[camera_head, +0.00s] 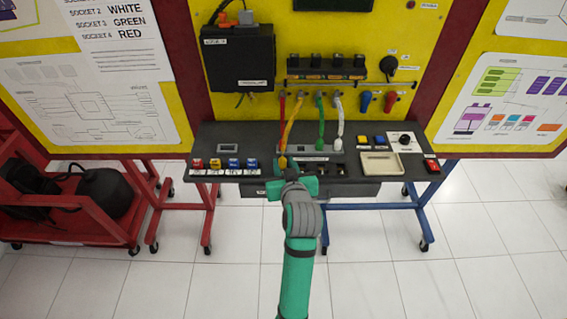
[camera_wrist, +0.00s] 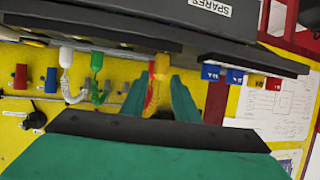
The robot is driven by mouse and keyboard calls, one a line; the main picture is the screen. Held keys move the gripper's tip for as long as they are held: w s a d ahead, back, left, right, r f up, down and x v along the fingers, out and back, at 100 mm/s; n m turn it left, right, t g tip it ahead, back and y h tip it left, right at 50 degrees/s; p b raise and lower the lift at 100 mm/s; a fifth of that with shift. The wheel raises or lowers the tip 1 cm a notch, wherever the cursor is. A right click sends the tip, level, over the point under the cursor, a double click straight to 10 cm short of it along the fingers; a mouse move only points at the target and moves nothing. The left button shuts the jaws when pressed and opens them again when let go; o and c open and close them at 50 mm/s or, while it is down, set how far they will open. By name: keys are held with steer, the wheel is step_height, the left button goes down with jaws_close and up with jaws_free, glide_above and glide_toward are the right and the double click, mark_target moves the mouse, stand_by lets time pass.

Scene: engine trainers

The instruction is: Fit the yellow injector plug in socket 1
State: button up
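The yellow injector plug (camera_head: 283,161) is at the lower end of its yellow cable, over the left part of the grey socket block (camera_head: 315,157) on the black bench. In the wrist view the yellow plug (camera_wrist: 160,66) appears between and beyond my teal fingertips. My gripper (camera_head: 291,186) is at the bench's front edge, just below the plug in the picture. The fingers (camera_wrist: 158,92) stand apart, with visible gaps beside the plug and cable. I cannot tell whether the plug is seated. The openings, including socket 1, are not clearly visible.
Green (camera_head: 310,144) and white (camera_head: 338,144) plugs hang or stand right of the yellow one. A red cable (camera_head: 281,122) runs close behind it. Small labelled blocks (camera_head: 224,163) stand left; a beige tray (camera_head: 381,163) and a dial (camera_head: 404,140) are right. A wall chart (camera_head: 110,25) lists socket colours.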

steer(key=shift+s+r, duration=0.2)
steer(key=shift+s, duration=0.15)
step_height(320, 180, up, 5)
steer(key=shift+r, duration=0.1)
stand_by(0.6)
steer(key=o, duration=0.5)
steer(key=shift+o, duration=0.2)
